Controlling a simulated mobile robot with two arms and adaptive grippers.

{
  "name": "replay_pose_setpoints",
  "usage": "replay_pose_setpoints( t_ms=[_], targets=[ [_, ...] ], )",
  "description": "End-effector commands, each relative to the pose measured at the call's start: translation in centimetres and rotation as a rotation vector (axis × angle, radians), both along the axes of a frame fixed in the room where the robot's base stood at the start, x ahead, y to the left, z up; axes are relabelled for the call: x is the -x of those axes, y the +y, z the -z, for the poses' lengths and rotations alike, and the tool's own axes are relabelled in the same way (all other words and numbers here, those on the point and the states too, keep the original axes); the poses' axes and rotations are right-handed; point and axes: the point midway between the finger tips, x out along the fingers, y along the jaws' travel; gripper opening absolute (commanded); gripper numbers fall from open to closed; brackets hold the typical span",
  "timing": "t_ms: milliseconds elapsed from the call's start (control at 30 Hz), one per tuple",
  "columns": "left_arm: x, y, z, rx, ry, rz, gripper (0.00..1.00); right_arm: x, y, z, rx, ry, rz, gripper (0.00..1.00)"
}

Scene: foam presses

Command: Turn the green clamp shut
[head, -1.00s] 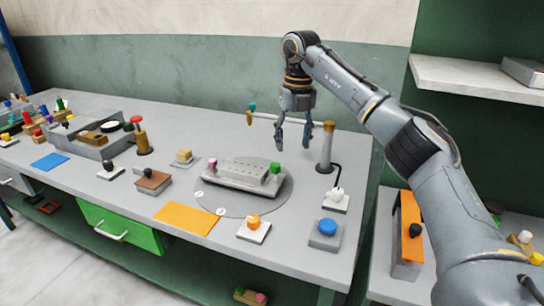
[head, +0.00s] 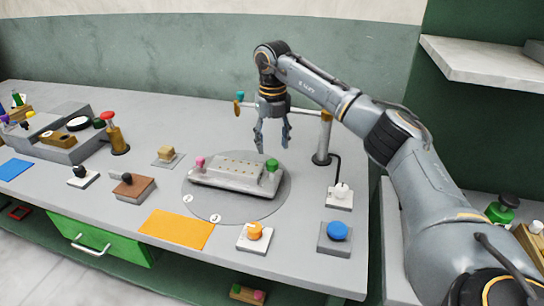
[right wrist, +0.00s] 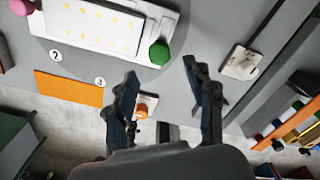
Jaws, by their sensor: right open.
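The green clamp knob (head: 272,165) sits on the right end of the grey press block (head: 232,188) in the head view. It also shows in the right wrist view (right wrist: 160,53), just beyond and between my right fingertips. A pink knob (head: 200,162) is on the block's left end. My right gripper (head: 273,146) is open and empty, pointing down just above and behind the green knob, apart from it. My left gripper is not in view.
The block stands on a round grey plate (head: 222,213) with numbered marks. An orange button (head: 254,231), a blue button (head: 337,231) and a white switch (head: 341,191) stand nearby. A post (head: 324,140) rises right of my gripper. An orange mat (head: 176,229) lies in front.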

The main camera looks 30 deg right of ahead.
Motion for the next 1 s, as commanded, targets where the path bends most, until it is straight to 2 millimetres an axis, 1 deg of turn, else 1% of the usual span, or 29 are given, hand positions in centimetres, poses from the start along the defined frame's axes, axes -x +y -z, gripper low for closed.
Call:
replay_pose_setpoints(
  t_ms=[33, 100, 200, 333, 467, 700, 767, 800, 967, 1000],
  targets=[
    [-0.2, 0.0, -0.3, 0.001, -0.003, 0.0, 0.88, 0.1, 0.0, 1.1, 0.0, 0.004, 0.0, 0.54],
    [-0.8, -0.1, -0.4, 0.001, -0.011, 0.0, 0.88, 0.1, 0.0, 2.4, 0.0, 0.003, 0.0, 0.54],
    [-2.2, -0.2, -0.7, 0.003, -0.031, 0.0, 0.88, 0.1, 0.0, 3.8, 0.0, 0.002, 0.0, 0.54],
    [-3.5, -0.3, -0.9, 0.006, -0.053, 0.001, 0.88, 0.0, 0.0, 5.1, 0.0, 0.0, 0.0, 0.54],
    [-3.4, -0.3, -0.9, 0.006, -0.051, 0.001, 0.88, 0.0, 0.0, 5.6, 0.0, -0.001, 0.0, 0.54],
    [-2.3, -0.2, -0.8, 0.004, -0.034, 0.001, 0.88, 0.0, 0.0, 5.7, 0.0, -0.001, 0.0, 0.54],
    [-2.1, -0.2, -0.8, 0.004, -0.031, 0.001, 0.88, 0.0, 0.0, 5.7, 0.0, -0.001, 0.0, 0.44],
    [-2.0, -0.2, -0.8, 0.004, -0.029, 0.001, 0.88, 0.0, 0.0, 5.7, 0.0, -0.001, 0.0, 0.36],
    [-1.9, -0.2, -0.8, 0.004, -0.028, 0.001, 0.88, 0.0, 0.0, 5.7, 0.0, -0.001, 0.0, 0.03],
    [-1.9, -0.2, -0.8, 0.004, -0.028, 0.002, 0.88, 0.0, 0.0, 5.7, 0.0, -0.001, 0.0, 0.0]
  ],
)
